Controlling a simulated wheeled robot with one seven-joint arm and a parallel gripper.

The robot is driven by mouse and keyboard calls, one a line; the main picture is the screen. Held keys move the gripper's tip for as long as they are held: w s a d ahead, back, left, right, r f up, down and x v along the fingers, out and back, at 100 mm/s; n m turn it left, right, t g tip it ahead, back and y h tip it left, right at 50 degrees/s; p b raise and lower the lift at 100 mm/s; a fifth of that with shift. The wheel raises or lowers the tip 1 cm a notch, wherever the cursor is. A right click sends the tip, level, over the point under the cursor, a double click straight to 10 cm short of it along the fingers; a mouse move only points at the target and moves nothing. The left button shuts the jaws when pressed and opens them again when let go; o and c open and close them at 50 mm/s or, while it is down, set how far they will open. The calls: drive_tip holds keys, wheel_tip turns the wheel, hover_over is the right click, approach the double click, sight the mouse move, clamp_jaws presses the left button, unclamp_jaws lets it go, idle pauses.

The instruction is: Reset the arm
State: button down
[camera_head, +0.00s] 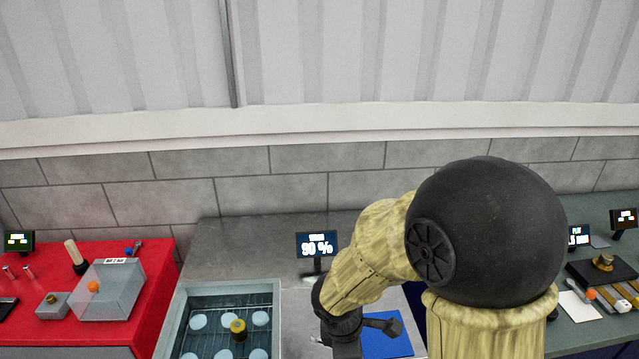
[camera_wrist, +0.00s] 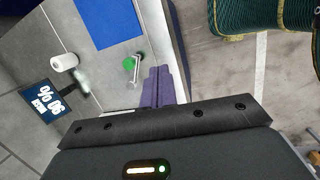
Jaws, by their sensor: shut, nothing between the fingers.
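My gripper (camera_wrist: 158,72) shows in the wrist view as two purple fingers lying side by side, shut with nothing between them. They are over the edge of the grey metal counter, just right of a small metal fitting with a green part (camera_wrist: 131,64); I cannot tell whether they touch it. In the head view my arm fills the right centre and bends down to the counter. The fingers cannot be made out there.
A screen (camera_head: 317,244) reading 90 % stands behind a blue mat (camera_head: 388,345). A sunken tray (camera_head: 178,312) with pale discs is left of it. A red table (camera_head: 128,339) with a clear box (camera_head: 112,292) is far left. A green table (camera_head: 590,334) holds tools at right.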

drive_tip(key=s+d+r+m+y, duration=0.2)
drive_tip(key=d+m, duration=0.7)
drive_tip(key=m, duration=0.9)
drive_tip(key=shift+s+r+t, duration=0.3)
drive_tip(key=shift+s+r, duration=0.6)
drive_tip(key=shift+r, duration=0.05)
